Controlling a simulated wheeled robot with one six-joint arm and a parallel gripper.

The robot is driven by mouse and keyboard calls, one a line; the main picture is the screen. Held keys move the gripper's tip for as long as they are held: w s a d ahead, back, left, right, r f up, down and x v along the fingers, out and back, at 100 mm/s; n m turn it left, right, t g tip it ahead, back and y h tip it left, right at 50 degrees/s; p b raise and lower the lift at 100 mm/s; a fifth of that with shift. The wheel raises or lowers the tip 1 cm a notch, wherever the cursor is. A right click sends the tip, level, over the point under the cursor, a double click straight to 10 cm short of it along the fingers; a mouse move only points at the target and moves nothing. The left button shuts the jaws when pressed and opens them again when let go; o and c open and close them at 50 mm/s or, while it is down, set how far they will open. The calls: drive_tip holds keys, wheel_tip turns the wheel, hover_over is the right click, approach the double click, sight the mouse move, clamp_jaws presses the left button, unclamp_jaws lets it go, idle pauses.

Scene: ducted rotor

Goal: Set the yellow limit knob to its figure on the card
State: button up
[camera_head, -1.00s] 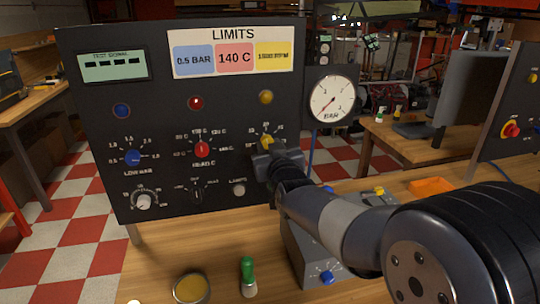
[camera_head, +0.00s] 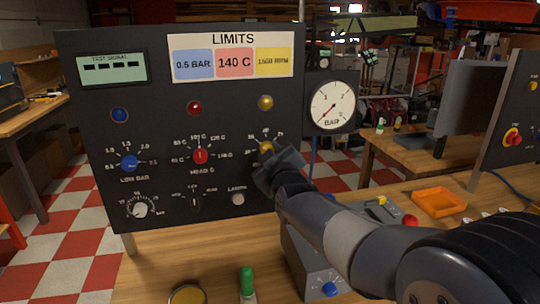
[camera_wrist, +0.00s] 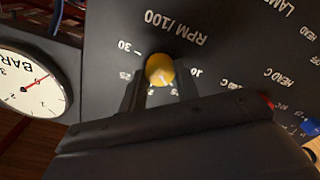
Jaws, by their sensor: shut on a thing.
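The yellow limit knob (camera_head: 265,147) is on the dark panel, at the right of the row of knobs. The wrist view shows it upside down as a round yellow knob (camera_wrist: 160,69) beside the lettering "RPM /100". A pale mark shows on its lower edge there; the figures near it are partly hidden by my fingers. My gripper (camera_wrist: 161,84) is shut on the knob, one finger on each side. In the head view my gripper (camera_head: 268,158) covers the knob's lower part. The LIMITS card (camera_head: 232,54) reads 0.5 BAR, 140 C and, on yellow, 1500 RPM.
A blue knob (camera_head: 129,162) and a red knob (camera_head: 200,156) are left of the yellow one. A yellow lamp (camera_head: 265,102) is above it. A BAR gauge (camera_head: 333,104) is at the panel's right. A green-capped item (camera_head: 247,282) stands on the bench below.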

idle(0.3)
drive_tip(key=o, duration=1)
drive_tip(key=shift+c, duration=0.2)
drive_tip(key=v, duration=1)
drive_tip(key=shift+s+b, duration=0.4)
drive_tip(key=shift+b, duration=0.05)
drive_tip(key=shift+d, duration=0.1)
drive_tip(key=x, duration=1)
drive_tip(key=shift+w+p, duration=0.4)
drive_tip(key=shift+p, duration=0.05)
